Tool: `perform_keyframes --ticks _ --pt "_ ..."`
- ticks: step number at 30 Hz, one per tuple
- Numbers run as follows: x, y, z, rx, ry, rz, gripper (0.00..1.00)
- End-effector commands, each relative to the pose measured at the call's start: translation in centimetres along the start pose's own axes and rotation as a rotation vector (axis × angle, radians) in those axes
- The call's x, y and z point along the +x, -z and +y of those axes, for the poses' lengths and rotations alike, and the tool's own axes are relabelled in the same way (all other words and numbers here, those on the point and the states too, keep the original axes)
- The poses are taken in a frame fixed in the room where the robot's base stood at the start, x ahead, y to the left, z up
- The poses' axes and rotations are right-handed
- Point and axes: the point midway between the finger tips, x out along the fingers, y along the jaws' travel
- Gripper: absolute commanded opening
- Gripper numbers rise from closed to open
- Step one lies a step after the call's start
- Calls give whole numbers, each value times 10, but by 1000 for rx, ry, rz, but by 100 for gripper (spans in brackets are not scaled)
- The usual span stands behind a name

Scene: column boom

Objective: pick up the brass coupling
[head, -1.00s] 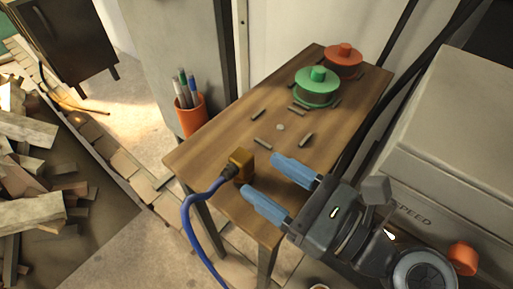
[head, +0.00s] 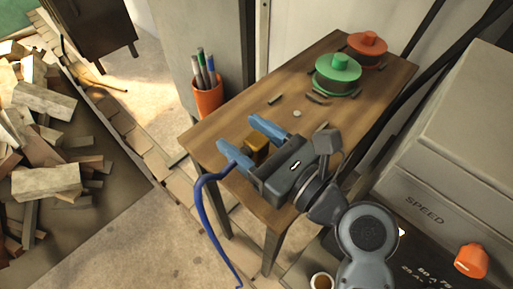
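The brass coupling (head: 257,144) is a small golden-brown block on the near left part of the wooden table (head: 225,125). A blue hose (head: 206,205) leads to it, passes by my lower finger and hangs over the table's edge. My gripper (head: 247,138) has two blue fingers pointing to the upper left. The coupling shows between them, with the fingers apart and wider than it. I cannot tell whether either finger touches it. The hose's joint with the coupling is hidden behind the lower finger.
A green spool (head: 338,72) and a red spool (head: 367,48) stand at the table's far end. Small dark pieces lie mid-table. An orange pen cup (head: 208,97) is at the left edge. A large grey machine (head: 455,130) stands at right.

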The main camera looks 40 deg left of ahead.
Motion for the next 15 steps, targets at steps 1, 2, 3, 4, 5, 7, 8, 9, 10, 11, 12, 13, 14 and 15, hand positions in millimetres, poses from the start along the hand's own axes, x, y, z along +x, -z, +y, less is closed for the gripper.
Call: perform_keyframes --ticks 1,2,3,4,5,7,8,9,10,11,12,13,14,15 --pt "0 0 0 0 0 0 58" --pt "0 0 0 0 0 0 55" --pt "0 0 0 0 0 0 51" --pt "0 0 0 0 0 0 48" --pt "0 0 0 0 0 0 46" --pt "0 0 0 0 0 0 39" --pt "0 0 0 0 0 0 36" --pt "0 0 0 0 0 0 32" --pt "0 0 0 0 0 0 29" --pt "0 0 0 0 0 0 26" --pt "0 0 0 0 0 0 23" --pt "0 0 0 0 0 0 20" --pt "0 0 0 0 0 0 17" --pt "0 0 0 0 0 0 13"
